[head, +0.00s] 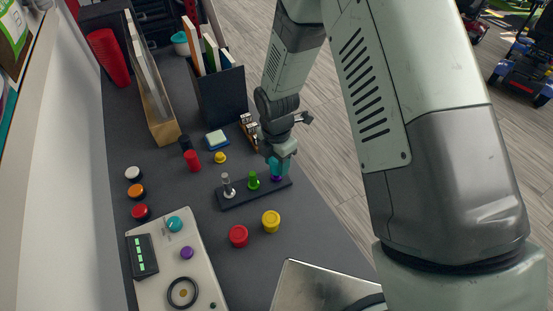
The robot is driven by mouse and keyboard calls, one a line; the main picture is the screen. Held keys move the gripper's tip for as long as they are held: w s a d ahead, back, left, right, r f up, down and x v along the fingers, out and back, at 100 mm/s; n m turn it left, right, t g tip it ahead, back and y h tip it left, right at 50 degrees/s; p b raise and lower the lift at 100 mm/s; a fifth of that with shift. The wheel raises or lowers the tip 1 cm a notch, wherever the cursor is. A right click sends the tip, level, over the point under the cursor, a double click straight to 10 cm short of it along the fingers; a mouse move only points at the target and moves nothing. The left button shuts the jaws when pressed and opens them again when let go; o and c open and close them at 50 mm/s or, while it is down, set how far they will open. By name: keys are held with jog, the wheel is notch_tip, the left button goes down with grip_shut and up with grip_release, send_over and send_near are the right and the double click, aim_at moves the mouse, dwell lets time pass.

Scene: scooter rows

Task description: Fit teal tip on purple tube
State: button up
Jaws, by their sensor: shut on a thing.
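My gripper (281,150) points down over the right end of a dark rack (240,194) and is shut on the teal tip (277,166). The purple tube (277,179) stands in the rack directly below the teal tip, and only a little purple shows. The tip looks in line with the tube and very close to it or on it. I cannot tell whether it is seated. A green piece (254,181) stands mid-rack, and a silver-grey one (228,187) stands at the left end.
Red (238,236) and yellow (271,221) round pieces stand in front of the rack. A panel with a teal knob (175,224) lies at the lower left. A dark bin with books (220,92) stands behind. A metal sheet (318,288) is at the front right.

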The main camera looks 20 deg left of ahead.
jog(key=shift+f, duration=0.2)
jog(key=o, duration=1.5)
jog(key=shift+r, duration=0.1)
jog(key=shift+r, duration=2.9)
